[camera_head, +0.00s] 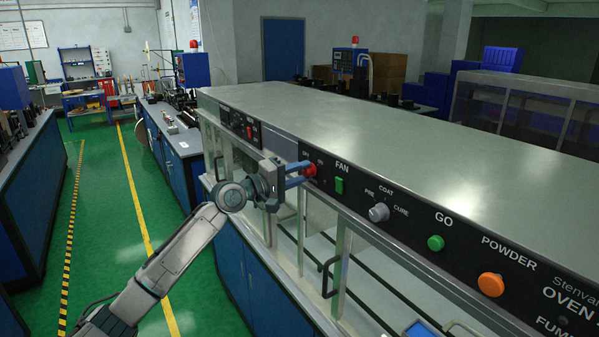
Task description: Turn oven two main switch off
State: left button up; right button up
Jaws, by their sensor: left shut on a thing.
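The oven (400,110) has a black control panel along its upper front edge. A red main switch knob (310,171) sits at the left of the panel section labelled FAN, COAT, GO and POWDER, with small lettering above it. My left gripper (303,174) reaches in from the left and is shut on the red knob, its blue fingers at either side of it. The fingers partly hide the knob, so its exact angle is hard to read. My right gripper is not in view.
Right of the knob are a green fan switch (339,185), a grey selector knob (379,212), a green button (435,243) and an orange button (490,284). Another panel (240,126) lies farther left. Door handles (329,277) stick out below. The green floor (105,200) at left is open.

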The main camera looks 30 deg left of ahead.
pick_arm(q)
jog(key=o, duration=1)
jog(key=shift+c, duration=0.2)
jog(key=shift+s+a+f+b, duration=0.2)
jog(key=shift+s+a+b, duration=0.15)
jog(key=shift+s, duration=0.2)
jog(key=b+v, duration=0.9)
jog(key=b, duration=1.1)
jog(key=shift+s+b, duration=0.25)
jog(key=shift+b, duration=0.15)
jog(key=shift+r, duration=0.1)
